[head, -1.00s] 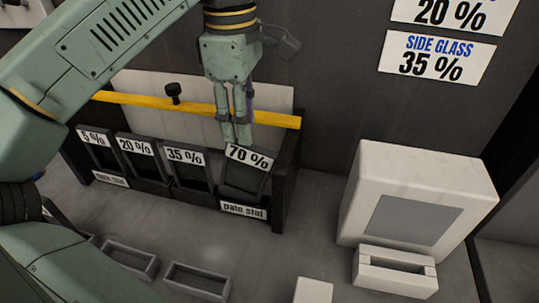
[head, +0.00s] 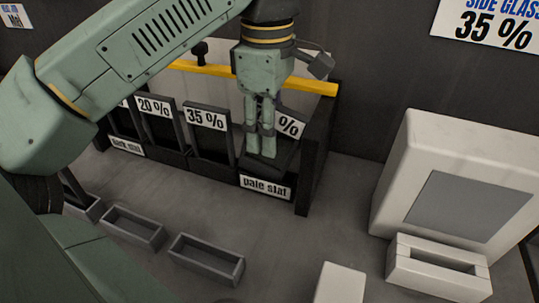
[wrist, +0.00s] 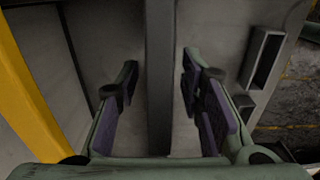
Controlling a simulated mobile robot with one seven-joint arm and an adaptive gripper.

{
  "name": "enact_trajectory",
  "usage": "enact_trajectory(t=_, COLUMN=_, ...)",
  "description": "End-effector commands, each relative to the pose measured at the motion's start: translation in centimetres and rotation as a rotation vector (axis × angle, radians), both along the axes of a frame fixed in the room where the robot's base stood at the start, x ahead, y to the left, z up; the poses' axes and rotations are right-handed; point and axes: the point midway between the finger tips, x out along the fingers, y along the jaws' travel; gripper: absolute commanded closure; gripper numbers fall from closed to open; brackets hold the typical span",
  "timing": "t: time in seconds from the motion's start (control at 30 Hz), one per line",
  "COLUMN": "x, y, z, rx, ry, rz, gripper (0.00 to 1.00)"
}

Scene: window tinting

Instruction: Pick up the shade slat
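The 70 % slat (head: 287,150) is a dark panel in the right-hand slot of the rack, above a plate reading "pale slat" (head: 266,186); its white label is partly hidden by my fingers. My gripper (head: 261,154) points down at this slot, with its fingers overlapping the slat in the head view. In the wrist view my gripper (wrist: 158,78) is open, and a dark upright strip (wrist: 160,85) lies between the fingers with gaps on both sides. I cannot tell whether that strip is the slat's edge or part of the rack.
The rack has a yellow top bar (head: 312,85) and a dark right end wall (head: 313,160). Other slats, 20 % (head: 160,128) and 35 % (head: 208,142), stand to the left. Empty grey trays (head: 206,261) lie in front. A white box with a grey panel (head: 450,185) stands right.

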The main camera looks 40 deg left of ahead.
Motion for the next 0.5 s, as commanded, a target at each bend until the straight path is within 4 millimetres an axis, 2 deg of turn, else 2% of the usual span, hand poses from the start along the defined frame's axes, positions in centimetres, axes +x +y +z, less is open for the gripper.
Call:
enact_trajectory(t=0.03, x=-0.01, y=0.02, z=-1.31, rx=0.001, ry=0.001, rz=0.001, gripper=0.65)
enact_trajectory(t=0.1, x=-0.01, y=0.02, z=-1.68, rx=0.001, ry=0.001, rz=0.0, gripper=0.65)
enact_trajectory(t=0.33, x=0.01, y=0.0, z=-1.5, rx=0.0, ry=0.001, rz=0.0, gripper=0.65)
enact_trajectory(t=0.5, x=0.02, y=0.01, z=-1.5, rx=0.0, ry=0.0, rz=0.0, gripper=0.76)
